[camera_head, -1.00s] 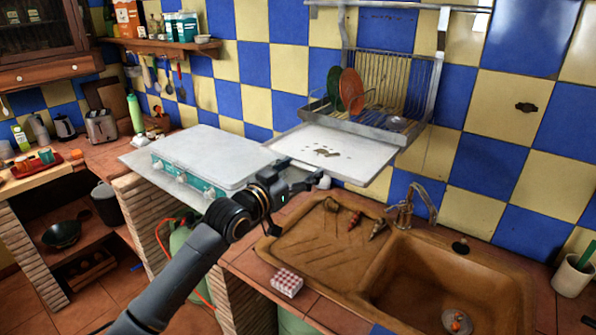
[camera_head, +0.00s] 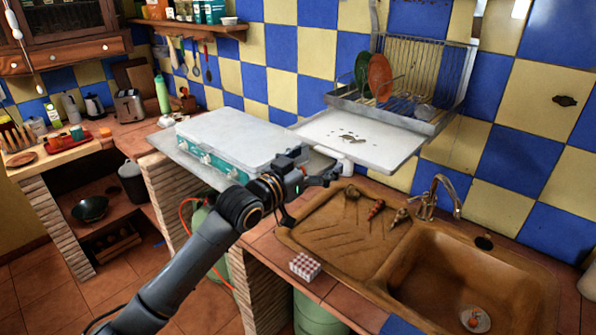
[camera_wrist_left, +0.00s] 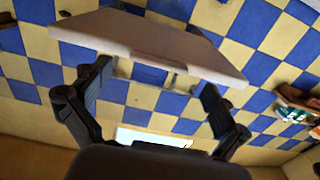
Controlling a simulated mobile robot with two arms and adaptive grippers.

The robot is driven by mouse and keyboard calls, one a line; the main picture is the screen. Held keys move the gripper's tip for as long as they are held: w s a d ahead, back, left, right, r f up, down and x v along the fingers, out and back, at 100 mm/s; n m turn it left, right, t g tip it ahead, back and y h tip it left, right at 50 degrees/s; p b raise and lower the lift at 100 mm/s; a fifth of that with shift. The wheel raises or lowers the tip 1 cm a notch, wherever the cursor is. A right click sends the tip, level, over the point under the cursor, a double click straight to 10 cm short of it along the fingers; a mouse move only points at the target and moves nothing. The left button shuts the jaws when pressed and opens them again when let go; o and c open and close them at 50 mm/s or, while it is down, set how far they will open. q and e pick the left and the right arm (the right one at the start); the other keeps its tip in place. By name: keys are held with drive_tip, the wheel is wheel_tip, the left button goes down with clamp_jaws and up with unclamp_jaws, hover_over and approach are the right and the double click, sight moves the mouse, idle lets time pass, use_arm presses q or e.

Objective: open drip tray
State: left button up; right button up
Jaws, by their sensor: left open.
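The drip tray (camera_head: 375,146) is a flat white tray sticking out from under the wire dish rack (camera_head: 425,70) on the tiled wall. It has a few dark marks on top and a small pale handle (camera_head: 345,164) at its front edge. My left gripper (camera_head: 330,174) is just below and in front of that edge, near the handle. In the left wrist view the tray (camera_wrist_left: 150,42) spans the top, and the open left gripper (camera_wrist_left: 157,77) has its fingers apart with nothing held between them. My right gripper is not in view.
A white-topped stove (camera_head: 235,135) with teal front stands left of the tray. The brown sink (camera_head: 440,285) and its faucet (camera_head: 435,200) lie below right. A green plate (camera_head: 362,68) and an orange plate (camera_head: 380,77) stand in the rack. A checkered box (camera_head: 305,266) sits on the counter edge.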

use_arm(q)
drive_tip(key=v, duration=0.9)
drive_tip(key=shift+s, duration=0.15)
